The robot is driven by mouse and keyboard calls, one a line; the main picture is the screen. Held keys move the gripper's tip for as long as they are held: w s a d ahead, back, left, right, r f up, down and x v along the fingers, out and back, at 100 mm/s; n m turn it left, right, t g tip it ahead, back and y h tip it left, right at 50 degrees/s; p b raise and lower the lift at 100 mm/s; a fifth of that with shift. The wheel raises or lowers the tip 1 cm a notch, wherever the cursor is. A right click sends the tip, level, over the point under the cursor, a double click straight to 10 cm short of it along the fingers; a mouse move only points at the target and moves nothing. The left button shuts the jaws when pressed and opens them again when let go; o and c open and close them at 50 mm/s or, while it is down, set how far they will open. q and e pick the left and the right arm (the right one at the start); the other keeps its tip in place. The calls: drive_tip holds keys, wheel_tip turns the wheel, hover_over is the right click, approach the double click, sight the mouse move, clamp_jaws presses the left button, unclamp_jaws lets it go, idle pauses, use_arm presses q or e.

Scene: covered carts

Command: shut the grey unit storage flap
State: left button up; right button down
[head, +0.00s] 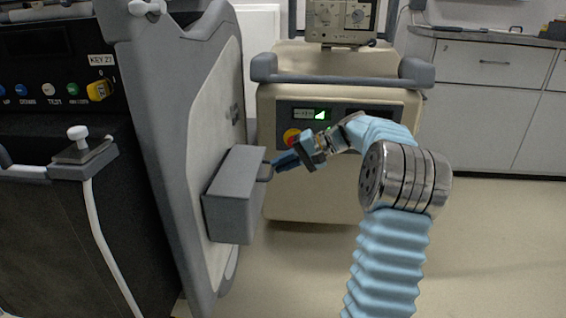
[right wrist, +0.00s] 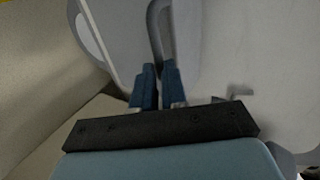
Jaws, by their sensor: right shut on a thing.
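The storage flap appears to be the tall grey-rimmed panel (head: 212,85) that stands upright, swung out from the dark-fronted grey unit (head: 60,215). A grey box (head: 228,205) sticks out from the panel's pale face and bears a small grey handle (head: 265,173). My right gripper (head: 276,165) reaches in from the right and is shut on this handle. In the right wrist view, the blue fingers (right wrist: 158,88) close around the lower end of the grey handle bar (right wrist: 155,28). The fingertips hide part of the handle. My left gripper is not in view.
A beige cart (head: 310,205) with grey bumpers, buttons and a small screen stands behind my right gripper. A device (head: 340,20) sits on top of it. White cabinets (head: 490,90) line the back right. The floor (head: 490,250) at the right is clear.

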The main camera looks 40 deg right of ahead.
drive_tip(key=f, duration=0.2)
drive_tip(key=shift+s+d+f, duration=0.1)
drive_tip(key=shift+s+f, duration=0.15)
drive_tip(key=shift+f, duration=0.05)
drive_tip(key=c, duration=1.3)
unclamp_jaws()
drive_tip(key=shift+w+f+g, duration=0.1)
drive_tip(key=shift+f+g, duration=0.05)
drive_tip(key=shift+g, duration=0.15)
drive_tip(key=shift+c, duration=0.5)
drive_tip(key=shift+s+d+r, duration=0.2)
drive_tip(key=shift+d+r, duration=0.05)
drive_tip(key=shift+r, duration=0.1)
drive_tip(key=p+v, duration=0.3)
drive_tip(key=v, duration=0.9)
drive_tip(key=shift+a+r, duration=0.1)
drive_tip(key=shift+r, duration=0.15)
drive_tip(key=shift+c, duration=0.2)
drive_tip(key=shift+s+d+r, duration=0.25)
